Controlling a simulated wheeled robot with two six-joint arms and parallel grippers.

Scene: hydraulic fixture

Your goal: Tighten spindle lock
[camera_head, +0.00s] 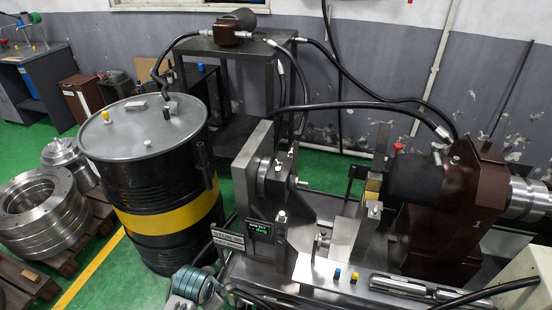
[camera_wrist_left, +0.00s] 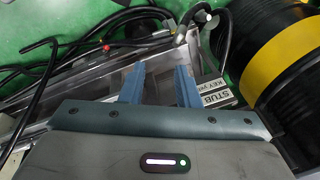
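The hydraulic fixture stands on a metal bench, with an upright grey plate (camera_head: 262,170) carrying a round spindle hub (camera_head: 272,176) and small bolts. A small silver knob (camera_head: 318,244) sits low between this plate and the right-hand bracket (camera_head: 350,225). I cannot tell which fitting is the spindle lock. A grey-blue round part (camera_head: 195,285), which looks like my left arm, shows at the bottom of the head view. In the left wrist view my left gripper (camera_wrist_left: 160,86) has two blue fingers apart with nothing between them, above the bench edge. My right gripper is not in view.
A black drum with a yellow band (camera_head: 158,195) stands left of the fixture, close to the bench. Black hoses run to a brown housing (camera_head: 455,205). Metal rings (camera_head: 45,215) sit on pallets at left.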

